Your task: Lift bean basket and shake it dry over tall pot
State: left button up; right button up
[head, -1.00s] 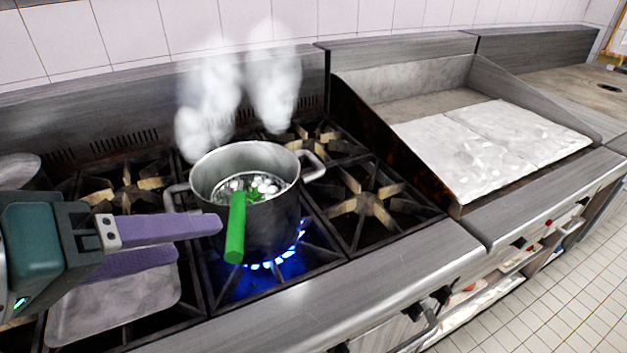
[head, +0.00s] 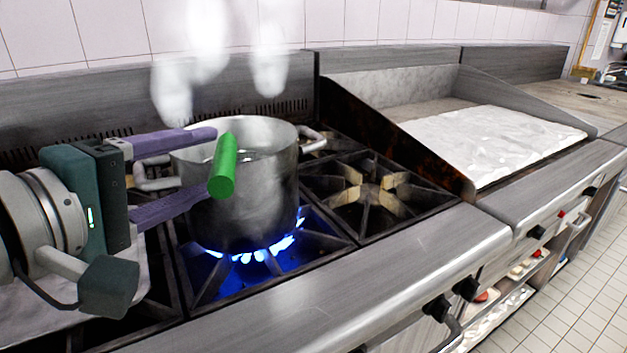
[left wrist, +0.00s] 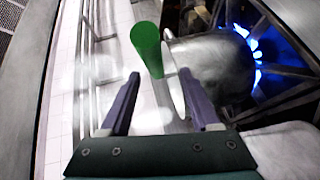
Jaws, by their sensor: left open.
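The tall pot (head: 250,205) is a steel pot with side handles, standing upright on a lit burner. The bean basket's green handle (head: 223,165) sticks out over the pot's near rim; the basket itself is mostly hidden inside the pot. My left gripper (head: 209,162) is open and empty at the pot's left, one purple finger above the other, with its tips close to the handle. In the left wrist view the green handle (left wrist: 147,48) shows just beyond and between the spread fingertips (left wrist: 160,77). I cannot tell whether they touch it. My right gripper is not in view.
Blue flames (head: 255,252) burn under the pot and steam (head: 207,45) rises above it. A bare burner grate (head: 370,195) lies to the right, then a griddle (head: 490,140) with a raised side wall. The steel front ledge (head: 340,285) is clear.

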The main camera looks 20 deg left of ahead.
aim_at(224, 140)
pick_arm(q)
jog(key=x, duration=0.4)
jog(key=shift+w+a+r, duration=0.1)
jog(key=shift+w+r, duration=0.15)
jog(key=shift+r, duration=0.1)
jog(key=shift+w+f, duration=0.1)
jog(key=shift+w, duration=0.35)
grip_shut()
